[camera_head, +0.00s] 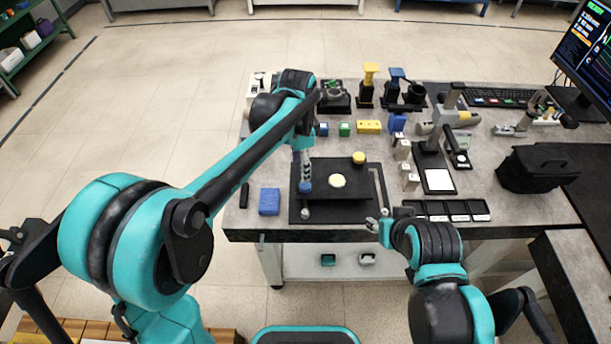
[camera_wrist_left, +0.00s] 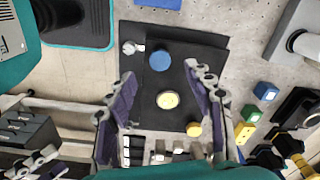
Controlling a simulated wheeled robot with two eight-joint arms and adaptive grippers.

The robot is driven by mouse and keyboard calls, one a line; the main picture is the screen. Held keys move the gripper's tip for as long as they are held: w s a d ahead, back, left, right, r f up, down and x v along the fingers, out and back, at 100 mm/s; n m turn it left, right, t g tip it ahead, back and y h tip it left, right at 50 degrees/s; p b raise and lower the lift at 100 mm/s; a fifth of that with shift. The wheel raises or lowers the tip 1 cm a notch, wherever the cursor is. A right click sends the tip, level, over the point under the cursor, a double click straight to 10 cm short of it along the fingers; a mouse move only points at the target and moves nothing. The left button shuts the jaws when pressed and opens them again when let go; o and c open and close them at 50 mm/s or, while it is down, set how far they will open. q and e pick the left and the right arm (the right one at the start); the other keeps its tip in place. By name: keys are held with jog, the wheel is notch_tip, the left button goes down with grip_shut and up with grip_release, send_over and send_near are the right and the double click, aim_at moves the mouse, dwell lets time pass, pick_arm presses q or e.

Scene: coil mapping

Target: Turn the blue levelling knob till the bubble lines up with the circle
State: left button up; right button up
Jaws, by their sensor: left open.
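The black levelling plate (camera_head: 345,193) lies on a larger dark base on the table. A yellow knob (camera_wrist_left: 193,129) and a grey knob (camera_wrist_left: 130,47) are at other edges. My left gripper (camera_head: 304,176) is open above the blue knob, with nothing between its fingers. My right gripper (camera_head: 378,225) is by the table's front edge; its fingers are unclear.
A blue block (camera_head: 270,201) lies left of the plate. Small coloured blocks (camera_head: 368,126) stand behind it. A black bag (camera_head: 540,168) is farther right.

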aim_at(306, 184)
pick_arm(q)
jog(key=shift+w+d+f+m, duration=0.2)
jog(key=shift+w+d+m, duration=0.15)
jog(key=shift+d, duration=0.15)
jog(key=shift+d+f, duration=0.15)
jog(key=shift+f, duration=0.1)
notch_tip(306, 184, down, 8)
jog(key=b, duration=0.3)
jog(key=shift+s+r, duration=0.15)
jog(key=shift+r, duration=0.1)
jog(key=c, duration=1.2)
